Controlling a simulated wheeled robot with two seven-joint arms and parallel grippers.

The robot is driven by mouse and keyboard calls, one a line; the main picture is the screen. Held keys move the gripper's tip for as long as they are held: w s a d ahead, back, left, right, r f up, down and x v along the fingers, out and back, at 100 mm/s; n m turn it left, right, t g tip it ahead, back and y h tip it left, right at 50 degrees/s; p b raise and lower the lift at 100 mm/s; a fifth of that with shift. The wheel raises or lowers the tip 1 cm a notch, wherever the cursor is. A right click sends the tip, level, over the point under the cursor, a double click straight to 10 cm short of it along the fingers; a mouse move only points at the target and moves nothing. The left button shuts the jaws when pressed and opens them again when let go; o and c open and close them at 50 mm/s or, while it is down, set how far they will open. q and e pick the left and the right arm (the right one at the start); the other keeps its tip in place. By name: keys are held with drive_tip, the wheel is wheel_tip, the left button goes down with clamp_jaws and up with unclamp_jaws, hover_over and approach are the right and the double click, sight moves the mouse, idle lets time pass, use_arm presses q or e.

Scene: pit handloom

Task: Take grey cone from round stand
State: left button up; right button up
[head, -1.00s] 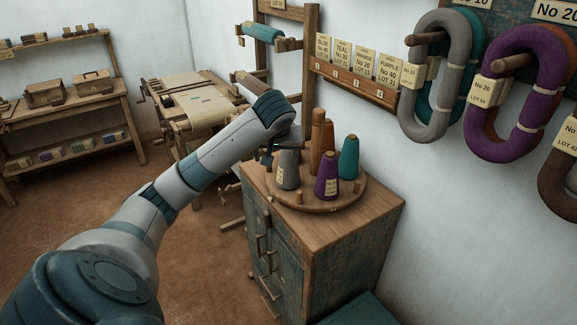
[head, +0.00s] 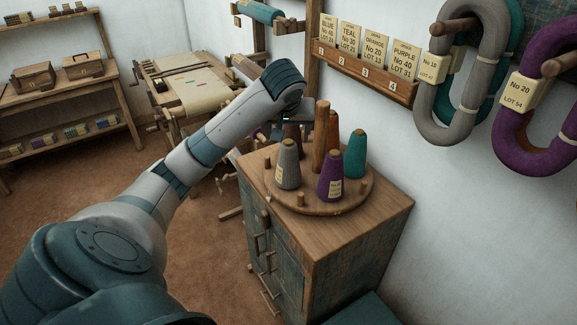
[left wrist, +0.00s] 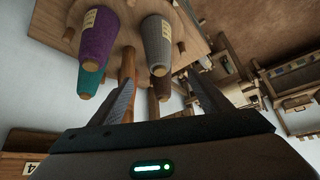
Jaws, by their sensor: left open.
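The grey cone (head: 288,168) stands upright at the left front of the round stand (head: 304,206). It has a pale label and a brown tip, and also shows in the left wrist view (left wrist: 157,45). My left gripper (head: 292,130) is above and behind the grey cone in the head view, apart from it. In the left wrist view its two fingers (left wrist: 161,80) are spread, with the grey cone beyond their tips and nothing held. My right gripper is not seen.
The stand also carries a purple cone (head: 330,177), a teal cone (head: 355,156), an orange-brown cone (head: 334,128) and a tall central post (head: 320,145). It sits on a wooden cabinet (head: 385,208). Hanks and a label rack (head: 370,78) are on the wall behind.

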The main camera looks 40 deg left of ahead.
sight(287, 145)
use_arm(q)
drive_tip(key=p+x, duration=0.2)
drive_tip(key=x, duration=1)
drive_tip(key=shift+w+f, duration=0.1)
drive_tip(key=shift+f, duration=0.15)
drive_tip(key=shift+a, duration=0.1)
drive_tip(key=shift+w+f+p, duration=0.15)
drive_tip(key=shift+f+p, duration=0.35)
drive_tip(key=shift+p, duration=0.15)
drive_tip(key=p+x, duration=0.1)
drive_tip(key=x, duration=0.2)
drive_tip(key=shift+f+p, duration=0.1)
drive_tip(key=shift+p, duration=0.25)
drive_tip(key=shift+w+a+f, duration=0.1)
drive_tip(key=shift+w+f, duration=0.05)
drive_tip(key=shift+f, duration=0.4)
drive_tip(key=shift+c, duration=0.7)
